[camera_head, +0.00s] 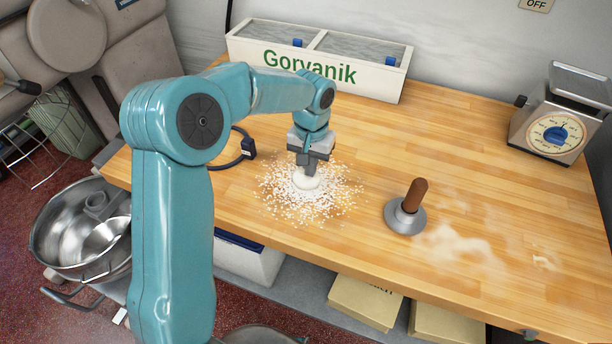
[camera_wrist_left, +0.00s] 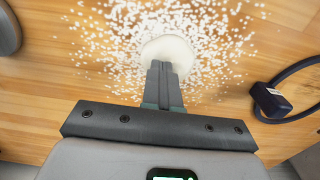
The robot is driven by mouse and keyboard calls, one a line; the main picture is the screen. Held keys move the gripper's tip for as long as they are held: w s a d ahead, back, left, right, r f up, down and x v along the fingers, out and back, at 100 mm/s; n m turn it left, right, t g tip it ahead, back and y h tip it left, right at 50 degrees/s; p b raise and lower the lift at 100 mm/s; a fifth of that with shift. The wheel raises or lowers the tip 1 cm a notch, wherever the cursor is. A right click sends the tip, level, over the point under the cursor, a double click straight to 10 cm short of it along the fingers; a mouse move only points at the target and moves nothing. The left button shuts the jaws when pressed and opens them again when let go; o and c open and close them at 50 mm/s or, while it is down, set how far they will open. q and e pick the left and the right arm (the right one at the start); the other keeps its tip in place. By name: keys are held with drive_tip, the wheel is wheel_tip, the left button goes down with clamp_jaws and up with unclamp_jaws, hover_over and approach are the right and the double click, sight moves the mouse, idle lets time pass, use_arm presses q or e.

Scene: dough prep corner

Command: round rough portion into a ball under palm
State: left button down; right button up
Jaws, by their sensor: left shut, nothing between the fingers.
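The dough portion (camera_head: 306,182) is a small pale, roundish lump on the wooden table, within a scatter of white flour or flakes (camera_head: 330,203). My left gripper (camera_head: 309,174) is shut with nothing between its fingers, and its fingertips are down at the dough. In the left wrist view the dough (camera_wrist_left: 168,52) lies just beyond the tips of the shut left gripper (camera_wrist_left: 162,66). The fingers hide part of it, and I cannot tell whether they press on it. My right gripper is not in view.
A metal disc with an upright wooden handle (camera_head: 407,210) stands right of the dough. A white "Goryanik" box (camera_head: 385,80) is at the back, a scale (camera_head: 556,130) at the back right. A dark cable with a plug (camera_head: 247,148) lies left. The table's right half is mostly clear, with flour smears.

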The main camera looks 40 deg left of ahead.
use_arm(q)
drive_tip(key=shift+w+a+f, duration=0.15)
drive_tip(key=shift+w, duration=0.1)
drive_tip(key=shift+r+p, duration=0.45)
wheel_tip(320, 180, up, 6)
drive_tip(key=p, duration=0.4)
drive_tip(key=shift+s+r, duration=0.1)
drive_tip(key=shift+s, duration=0.05)
